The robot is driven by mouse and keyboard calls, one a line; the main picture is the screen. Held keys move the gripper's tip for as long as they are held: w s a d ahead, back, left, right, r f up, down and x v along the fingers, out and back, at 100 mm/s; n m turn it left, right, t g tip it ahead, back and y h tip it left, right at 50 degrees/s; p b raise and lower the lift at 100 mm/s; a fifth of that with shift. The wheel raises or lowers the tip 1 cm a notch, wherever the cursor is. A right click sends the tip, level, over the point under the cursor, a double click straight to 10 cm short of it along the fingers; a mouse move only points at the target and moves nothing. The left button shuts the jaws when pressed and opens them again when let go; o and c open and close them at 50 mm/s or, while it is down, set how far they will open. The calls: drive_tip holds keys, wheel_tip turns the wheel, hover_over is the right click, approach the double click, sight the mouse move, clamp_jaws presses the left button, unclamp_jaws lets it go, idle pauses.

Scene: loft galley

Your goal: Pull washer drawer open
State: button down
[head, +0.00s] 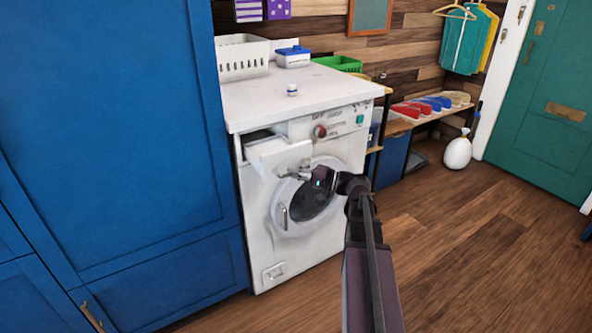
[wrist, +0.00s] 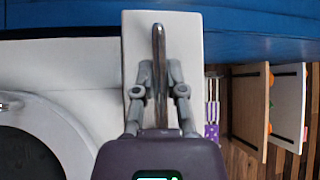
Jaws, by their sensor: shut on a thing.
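The washer (head: 255,215) is white with a round door (head: 280,215). Its drawer (head: 280,153) at the upper left juts out from the front, and a dark gap shows behind its front panel. In the wrist view, the drawer's white front (wrist: 190,45) carries a metal bar handle (wrist: 159,60). My gripper (head: 295,175) is at the drawer's lower front in the head view. In the wrist view, its two fingers (wrist: 160,90) are shut on the handle from both sides. The handle is mostly hidden in the head view.
A blue cabinet (head: 130,130) stands close at the left. The washer top holds a white basket (head: 242,60), a blue-lidded box (head: 293,58) and a small jar (head: 292,90). A low shelf (head: 415,120) is to the right. The wooden floor (head: 470,240) at right is clear.

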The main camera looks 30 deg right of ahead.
drive_tip(key=shift+w, duration=0.1)
drive_tip(key=c, duration=0.7)
unclamp_jaws()
drive_tip(key=shift+d, duration=0.1)
